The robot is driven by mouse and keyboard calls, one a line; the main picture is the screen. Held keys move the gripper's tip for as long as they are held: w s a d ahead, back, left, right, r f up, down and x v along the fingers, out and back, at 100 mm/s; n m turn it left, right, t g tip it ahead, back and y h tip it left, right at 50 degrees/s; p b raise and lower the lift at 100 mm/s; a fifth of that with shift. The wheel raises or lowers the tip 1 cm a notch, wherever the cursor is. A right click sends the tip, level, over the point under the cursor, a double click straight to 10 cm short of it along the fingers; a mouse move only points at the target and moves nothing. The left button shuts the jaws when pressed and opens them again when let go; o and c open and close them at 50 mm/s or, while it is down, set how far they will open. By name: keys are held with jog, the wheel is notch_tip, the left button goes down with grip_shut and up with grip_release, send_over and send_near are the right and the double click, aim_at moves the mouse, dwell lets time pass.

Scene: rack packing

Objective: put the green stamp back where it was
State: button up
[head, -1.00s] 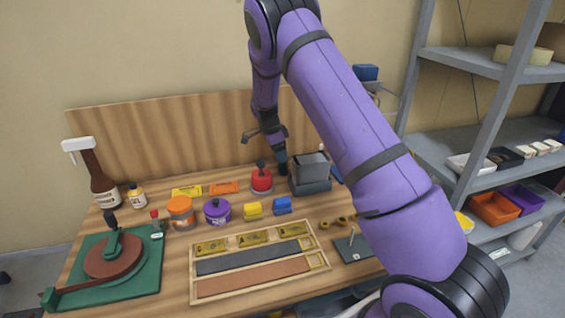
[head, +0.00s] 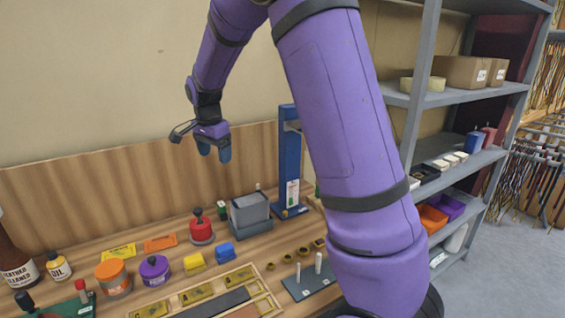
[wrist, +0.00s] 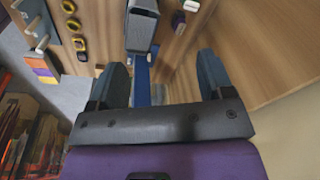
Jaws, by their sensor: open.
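A small green piece with a pale top (head: 222,209), which looks like the green stamp, stands upright on the bench in the head view. It is just left of and behind the grey box (head: 250,208) and behind the red-knobbed piece (head: 201,228). My gripper (head: 214,152) is raised well above the bench, near the wooden back panel. The wrist view shows my gripper (wrist: 162,78) with its two fingers wide apart and nothing between them.
A blue press (head: 290,165) stands right of the grey box. Yellow (head: 194,263) and blue blocks (head: 225,253), an orange jar (head: 113,278) and a purple jar (head: 154,270) stand in front. A grey shelf unit (head: 420,100) is at right. The space around my gripper is clear.

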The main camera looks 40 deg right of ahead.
jog(key=s+a+r+n+t, duration=0.15)
jog(key=s+r+n, duration=0.25)
jog(key=s, duration=0.5)
jog(key=s+a+r+n+t+y, duration=0.1)
jog(key=s+a+r+n, duration=0.2)
jog(key=s, duration=0.6)
jog(key=s+r+n+t, duration=0.1)
jog(key=s+r+n, duration=0.4)
jog(key=s, duration=0.4)
jog(key=s+a+f+n, duration=0.1)
jog(key=s+n, duration=0.2)
jog(key=s, duration=0.5)
jog(key=shift+s+a+t, duration=0.25)
jog(key=shift+t, duration=0.1)
